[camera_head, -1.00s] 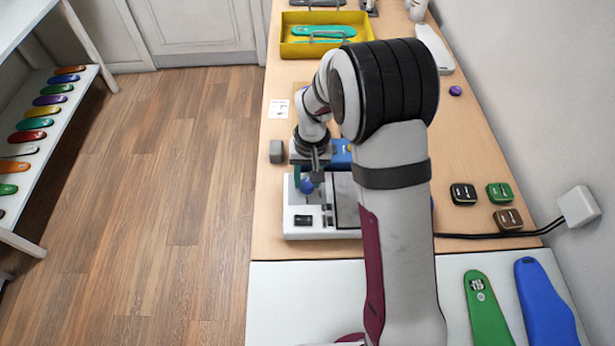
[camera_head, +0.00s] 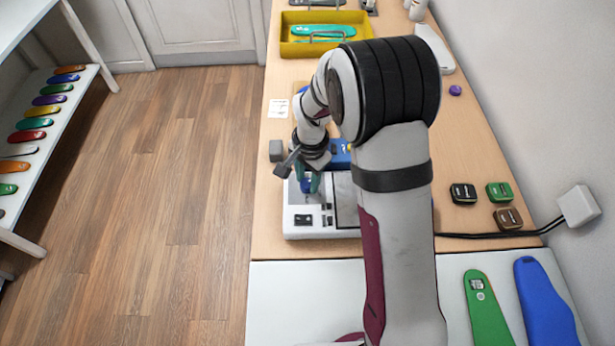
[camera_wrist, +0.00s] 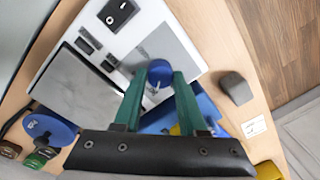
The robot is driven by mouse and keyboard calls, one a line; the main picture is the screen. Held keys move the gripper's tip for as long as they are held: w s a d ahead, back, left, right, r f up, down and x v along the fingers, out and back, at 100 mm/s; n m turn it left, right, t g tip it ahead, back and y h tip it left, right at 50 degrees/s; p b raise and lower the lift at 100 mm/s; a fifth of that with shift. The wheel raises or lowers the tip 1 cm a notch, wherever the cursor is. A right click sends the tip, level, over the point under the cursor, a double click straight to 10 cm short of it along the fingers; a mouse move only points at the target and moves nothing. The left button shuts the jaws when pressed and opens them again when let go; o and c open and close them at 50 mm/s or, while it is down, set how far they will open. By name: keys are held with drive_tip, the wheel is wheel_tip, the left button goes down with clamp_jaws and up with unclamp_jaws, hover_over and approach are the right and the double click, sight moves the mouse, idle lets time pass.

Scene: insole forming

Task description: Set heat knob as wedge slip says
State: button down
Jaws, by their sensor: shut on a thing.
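The heat knob (camera_wrist: 159,73) is a round blue knob with a pale pointer mark on the grey panel of the white machine (camera_head: 291,221). In the wrist view it lies between the green fingertips of my gripper (camera_wrist: 160,78), which is shut on it. In the head view the knob (camera_head: 307,186) shows just below my gripper (camera_head: 308,182), partly covered by the fingers. A small white printed slip (camera_head: 279,109) lies on the bench beyond the machine; it also shows in the wrist view (camera_wrist: 254,127). Its print is too small to read.
A dark grey block (camera_head: 276,151) stands close to the machine's far left corner. A black rocker switch (camera_head: 303,220) is on the machine's front. A yellow tray (camera_head: 286,48) is at the back. Several small dark and green pieces sit at right.

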drive_tip(key=shift+m, duration=0.4)
drive_tip(key=shift+c, duration=2.3)
unclamp_jaws()
wheel_tip(320, 180, up, 16)
drive_tip(key=shift+s+d, duration=0.25)
drive_tip(key=shift+s, duration=0.05)
drive_tip(key=shift+f, duration=0.1)
drive_tip(key=s+d+n, duration=0.2)
drive_tip(key=s, duration=1.1)
drive_tip(key=s+d+n+y, duration=0.1)
drive_tip(key=s+d+n, duration=0.1)
drive_tip(key=s, duration=1.1)
drive_tip(key=shift+s+d+r+g, duration=0.15)
drive_tip(key=shift+d+r+g, duration=0.15)
drive_tip(key=shift+d, duration=0.15)
